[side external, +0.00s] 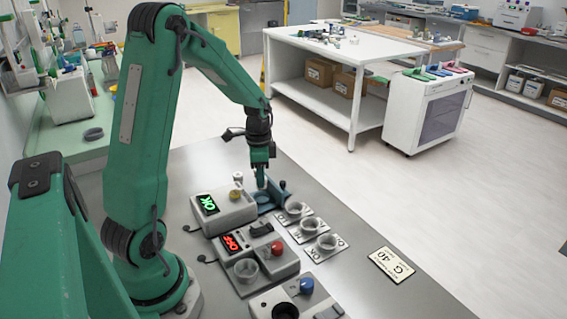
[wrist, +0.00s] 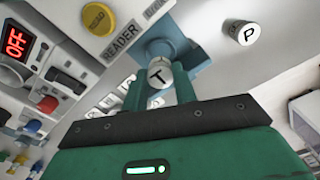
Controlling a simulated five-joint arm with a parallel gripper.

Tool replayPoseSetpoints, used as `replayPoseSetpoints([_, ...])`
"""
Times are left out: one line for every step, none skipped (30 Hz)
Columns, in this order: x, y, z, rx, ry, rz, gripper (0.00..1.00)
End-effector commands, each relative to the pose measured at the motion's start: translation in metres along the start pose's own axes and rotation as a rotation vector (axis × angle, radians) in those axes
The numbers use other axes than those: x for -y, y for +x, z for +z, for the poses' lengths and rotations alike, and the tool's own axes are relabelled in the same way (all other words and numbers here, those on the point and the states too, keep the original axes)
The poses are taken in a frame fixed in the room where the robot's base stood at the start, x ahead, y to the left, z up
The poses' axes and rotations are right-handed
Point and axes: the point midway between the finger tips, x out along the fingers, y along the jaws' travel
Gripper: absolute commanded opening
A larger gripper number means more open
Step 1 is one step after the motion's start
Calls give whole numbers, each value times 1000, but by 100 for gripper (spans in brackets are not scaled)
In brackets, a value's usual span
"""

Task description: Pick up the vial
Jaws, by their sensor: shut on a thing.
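A vial with a white cap marked T (wrist: 158,73) stands between the two green fingers of my gripper (wrist: 160,88) in the wrist view. The fingers are shut on it. Behind it is a blue holder (wrist: 178,50); I cannot tell whether the vial is still seated there. In the side view my gripper (side external: 262,168) points down just above the blue holder (side external: 279,190), and the vial is small and mostly hidden. A second white-capped piece marked P (wrist: 243,32) shows apart, to the upper right in the wrist view.
A reader box (side external: 226,212) showing a green OK stands left of the holder. A box with a red OFF display (side external: 232,242) is nearer.

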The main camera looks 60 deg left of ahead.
Motion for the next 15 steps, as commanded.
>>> replayPoseSetpoints([-10,-5,-5,0,8,1,6])
replayPoseSetpoints([-15,-8,-7,1,7,2,6])
replayPoseSetpoints([-22,-12,-10,0,9,1,6])
replayPoseSetpoints([-26,-15,-13,0,8,0,6])
replayPoseSetpoints([-31,-18,-15,0,9,0,6])
replayPoseSetpoints([-38,-23,-18,0,8,1,6])
replayPoseSetpoints([-43,-26,-20,1,9,1,6])
replayPoseSetpoints([-48,-29,-23,0,9,0,6])
replayPoseSetpoints([-54,-34,-26,0,8,1,6])
replayPoseSetpoints([-59,-37,-28,0,8,1,6])
replayPoseSetpoints([-64,-40,-30,0,8,1,6])
replayPoseSetpoints([-69,-43,-33,0,8,1,6])
replayPoseSetpoints([-73,-46,-35,0,7,1,6])
replayPoseSetpoints([-77,-49,-37,1,8,2,6])
replayPoseSetpoints([-82,-52,-39,1,6,2,6])
